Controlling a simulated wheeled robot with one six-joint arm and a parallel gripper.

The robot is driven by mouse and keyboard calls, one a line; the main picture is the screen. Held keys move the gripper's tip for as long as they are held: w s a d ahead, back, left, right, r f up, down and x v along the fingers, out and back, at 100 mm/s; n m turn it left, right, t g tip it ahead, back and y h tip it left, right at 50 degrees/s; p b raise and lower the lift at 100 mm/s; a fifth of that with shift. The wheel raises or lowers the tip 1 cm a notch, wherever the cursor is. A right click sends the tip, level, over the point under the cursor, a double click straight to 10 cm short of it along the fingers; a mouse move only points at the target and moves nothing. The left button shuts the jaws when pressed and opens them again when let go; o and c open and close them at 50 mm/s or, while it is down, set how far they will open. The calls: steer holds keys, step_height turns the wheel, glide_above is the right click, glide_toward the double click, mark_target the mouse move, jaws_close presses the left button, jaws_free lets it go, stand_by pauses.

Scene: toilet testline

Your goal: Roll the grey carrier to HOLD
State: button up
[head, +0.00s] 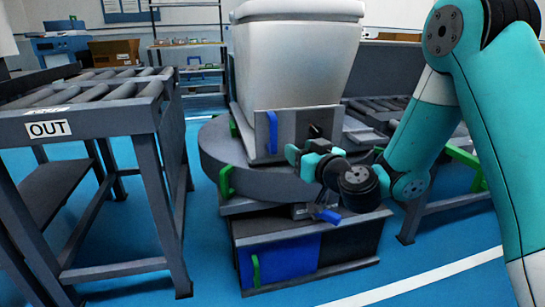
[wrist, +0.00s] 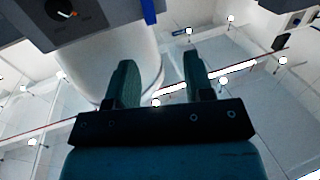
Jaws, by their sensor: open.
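The grey carrier (head: 299,128) sits on a round grey turntable (head: 225,160) and bears a white toilet tank (head: 295,60). Its front has a blue upright handle (head: 272,132) and a dark panel. My gripper (head: 300,155) is in front of the carrier's lower front, right of the blue handle; I cannot tell if it touches. In the wrist view my open gripper (wrist: 160,80) has nothing between its fingers. That view looks upside down, with the carrier (wrist: 25,35) and its blue handle (wrist: 150,12) along the top. No HOLD label is readable.
A roller conveyor (head: 85,95) with an OUT sign (head: 47,129) stands left of the turntable. Another roller line (head: 375,105) is at right, partly behind my arm. Green handles (head: 226,181) stick out from the turntable. A blue and black base cabinet (head: 285,262) is below. Blue floor is open in front.

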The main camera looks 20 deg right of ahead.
steer(key=d+f, duration=0.1)
steer(key=h+p, duration=0.1)
steer(key=p, duration=1.4)
glide_toward(274, 132)
steer(key=shift+m, duration=0.3)
steer(key=w, duration=0.3)
steer(key=w+a, duration=0.1)
steer(key=w, duration=0.1)
steer(key=shift+w+r, duration=0.2)
steer(key=shift+r, duration=0.05)
steer(key=w, duration=0.3)
steer(key=w+f, duration=0.1)
steer(key=shift+w+a, duration=0.2)
steer(key=shift+a, duration=0.2)
steer(key=shift+w+r, duration=0.1)
steer(key=shift+w, duration=0.45)
jaws_close()
